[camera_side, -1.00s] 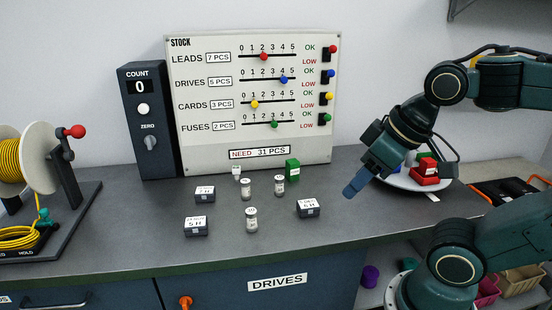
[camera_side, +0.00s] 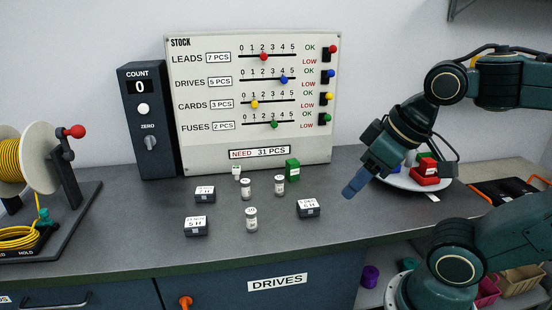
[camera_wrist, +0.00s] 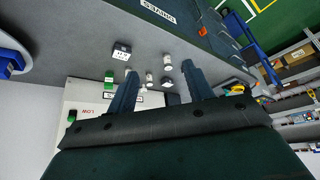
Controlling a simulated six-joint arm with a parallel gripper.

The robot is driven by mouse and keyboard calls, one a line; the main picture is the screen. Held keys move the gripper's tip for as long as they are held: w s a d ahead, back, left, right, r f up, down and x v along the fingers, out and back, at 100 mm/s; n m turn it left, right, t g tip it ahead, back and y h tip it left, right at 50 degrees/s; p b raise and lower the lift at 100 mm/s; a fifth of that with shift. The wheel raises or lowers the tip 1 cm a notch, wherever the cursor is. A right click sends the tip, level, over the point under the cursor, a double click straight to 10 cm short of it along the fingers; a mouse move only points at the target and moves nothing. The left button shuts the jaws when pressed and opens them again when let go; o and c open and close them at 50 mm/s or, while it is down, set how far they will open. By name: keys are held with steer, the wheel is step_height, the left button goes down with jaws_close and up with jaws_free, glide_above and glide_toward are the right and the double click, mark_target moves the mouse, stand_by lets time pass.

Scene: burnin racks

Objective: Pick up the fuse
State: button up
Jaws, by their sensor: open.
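No piece is legibly marked as the fuse. A green block (camera_side: 292,170) with a small white label stands near the board's foot. It also shows in the wrist view (camera_wrist: 109,77). Several small pale labelled cylinders stand upright nearby, among them a front one (camera_side: 251,219), a middle one (camera_side: 246,189) and a right one (camera_side: 279,185). My gripper (camera_side: 353,188) hangs above the bench, right of these pieces and apart from them. In the wrist view its two fingers (camera_wrist: 159,70) are spread with nothing gripped.
Dark labelled boxes stand at the right (camera_side: 308,208), front left (camera_side: 196,227) and back left (camera_side: 205,194). A plate (camera_side: 402,184) with red and blue pieces lies behind my gripper. The stock board (camera_side: 205,155) and count box (camera_side: 157,160) stand behind. A cable reel (camera_side: 42,150) is left.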

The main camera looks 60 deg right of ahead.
stand_by(0.3)
steer(key=n+g+y, duration=0.3)
steer(key=n+y, duration=0.1)
steer(key=n, duration=0.8)
glide_above(255, 210)
steer(key=s+d, duration=0.2)
steer(key=d, duration=0.2)
step_height(255, 210, down, 8)
steer(key=shift+a, duration=0.1)
steer(key=shift+w+f, duration=0.1)
steer(key=shift+x, duration=4.25)
steer(key=shift+f, duration=0.15)
steer(key=shift+s+x, duration=0.15)
steer(key=shift+x, duration=1.05)
steer(key=shift+s+x, duration=0.15)
steer(key=shift+x, duration=1.05)
